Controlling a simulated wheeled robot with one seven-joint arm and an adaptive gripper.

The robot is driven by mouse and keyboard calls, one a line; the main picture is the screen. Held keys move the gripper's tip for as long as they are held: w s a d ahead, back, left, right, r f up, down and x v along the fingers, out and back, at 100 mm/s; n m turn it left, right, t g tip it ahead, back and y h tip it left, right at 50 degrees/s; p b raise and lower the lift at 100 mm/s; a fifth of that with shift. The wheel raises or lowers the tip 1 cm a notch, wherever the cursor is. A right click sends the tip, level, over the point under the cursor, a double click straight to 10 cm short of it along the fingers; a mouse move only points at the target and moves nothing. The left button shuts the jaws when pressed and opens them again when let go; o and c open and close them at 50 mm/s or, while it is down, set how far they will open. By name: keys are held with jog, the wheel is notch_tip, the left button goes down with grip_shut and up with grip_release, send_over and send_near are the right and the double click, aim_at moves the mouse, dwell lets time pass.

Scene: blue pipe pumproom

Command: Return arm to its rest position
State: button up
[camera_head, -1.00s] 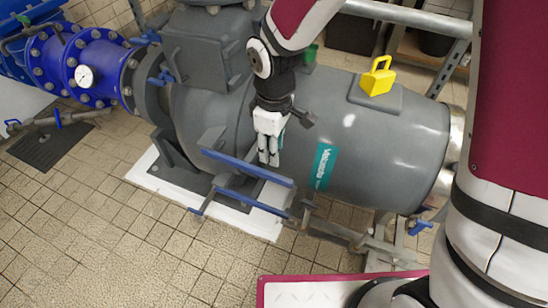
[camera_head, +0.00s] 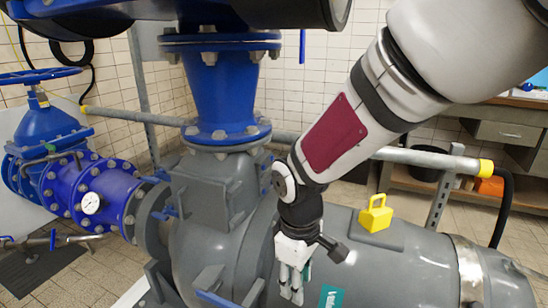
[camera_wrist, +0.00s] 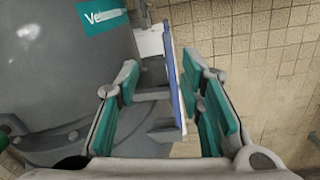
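My gripper (camera_head: 291,292) hangs fingers-down in front of the large grey pump (camera_head: 345,255), at the end of my extended arm. In the wrist view my gripper (camera_wrist: 160,95) has its two teal-padded fingers well apart, with nothing held between them. A blue bar (camera_wrist: 176,85) on the pump's base shows between and beyond the fingers. I cannot tell how far the bar is from the fingertips. In the head view the fingertips are close to the lower edge of the picture.
A yellow padlock-shaped block (camera_head: 375,215) stands on the pump. A blue vertical pipe (camera_head: 212,95) rises behind my gripper. A blue valve with a handwheel (camera_head: 42,78) and a gauge (camera_head: 91,203) are at left. A grey rail (camera_head: 425,157) crosses behind. Tiled floor (camera_wrist: 262,60) lies clear at right in the wrist view.

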jog(key=s+d+r+m, duration=0.6)
jog(key=s+d+r, duration=0.4)
jog(key=r, duration=0.1)
jog(key=s+d+r+m, duration=0.2)
jog(key=s+m, duration=0.1)
jog(key=s, duration=0.4)
jog(key=s+d+r+m, duration=0.1)
jog(key=s+d+m, duration=0.1)
jog(key=s, duration=0.6)
notch_tip(320, 180, up, 28)
jog(key=t+p, duration=0.4)
jog(key=p, duration=2.3)
jog(key=shift+w+d+r+y, duration=0.15)
jog(key=shift+w+d+y, duration=0.05)
jog(key=shift+d+y, duration=0.1)
